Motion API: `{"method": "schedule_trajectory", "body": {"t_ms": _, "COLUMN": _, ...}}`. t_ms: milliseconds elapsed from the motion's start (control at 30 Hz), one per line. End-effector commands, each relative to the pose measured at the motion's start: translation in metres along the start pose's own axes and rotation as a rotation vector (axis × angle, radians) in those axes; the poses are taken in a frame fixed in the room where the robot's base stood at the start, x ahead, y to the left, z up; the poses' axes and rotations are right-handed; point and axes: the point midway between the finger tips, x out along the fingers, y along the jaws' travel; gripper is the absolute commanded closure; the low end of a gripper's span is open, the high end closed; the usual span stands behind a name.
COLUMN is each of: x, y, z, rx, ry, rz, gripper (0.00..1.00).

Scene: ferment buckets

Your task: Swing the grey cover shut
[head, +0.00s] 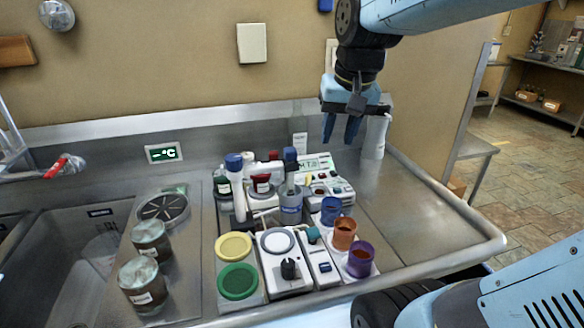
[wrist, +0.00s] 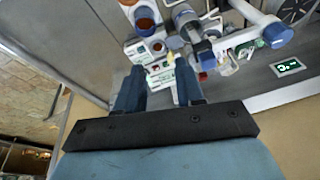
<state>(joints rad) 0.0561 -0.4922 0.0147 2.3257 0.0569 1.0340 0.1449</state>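I cannot make out for sure which part is the grey cover. A round grey disc (head: 277,241) lies on a white device (head: 287,279) with a black knob, at the front middle of the counter. A dark grey round grille (head: 163,208) lies by the sink. My gripper (head: 340,133) is high over the back right of the counter, fingers pointing down and apart, with nothing between them. It touches nothing that I can see. In the wrist view my gripper (wrist: 160,78) has its two blue fingers spread, with the instruments beyond them.
Blue, orange and purple cups (head: 344,233) stand right of the device. Yellow and green lids (head: 236,264) are left of it. Bottles and a white instrument (head: 325,183) crowd behind. A white cylinder (head: 375,137) stands beside my gripper. The counter's right side (head: 415,215) is clear.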

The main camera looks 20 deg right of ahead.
Motion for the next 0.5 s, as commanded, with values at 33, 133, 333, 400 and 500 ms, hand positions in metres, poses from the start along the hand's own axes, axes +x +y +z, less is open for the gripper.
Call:
{"method": "schedule_trajectory", "body": {"t_ms": 33, "x": 0.004, "y": -0.001, "z": -0.010, "rx": 0.026, "ry": -0.030, "rz": 0.002, "gripper": 0.63}}
{"method": "schedule_trajectory", "body": {"t_ms": 133, "x": 0.009, "y": -0.003, "z": -0.027, "rx": 0.081, "ry": -0.085, "rz": 0.002, "gripper": 0.63}}
{"method": "schedule_trajectory", "body": {"t_ms": 333, "x": 0.025, "y": -0.005, "z": -0.061, "rx": 0.191, "ry": -0.195, "rz": 0.006, "gripper": 0.63}}
{"method": "schedule_trajectory", "body": {"t_ms": 400, "x": 0.031, "y": -0.006, "z": -0.073, "rx": 0.230, "ry": -0.233, "rz": 0.008, "gripper": 0.63}}
{"method": "schedule_trajectory", "body": {"t_ms": 500, "x": 0.042, "y": -0.005, "z": -0.090, "rx": 0.284, "ry": -0.288, "rz": 0.012, "gripper": 0.63}}
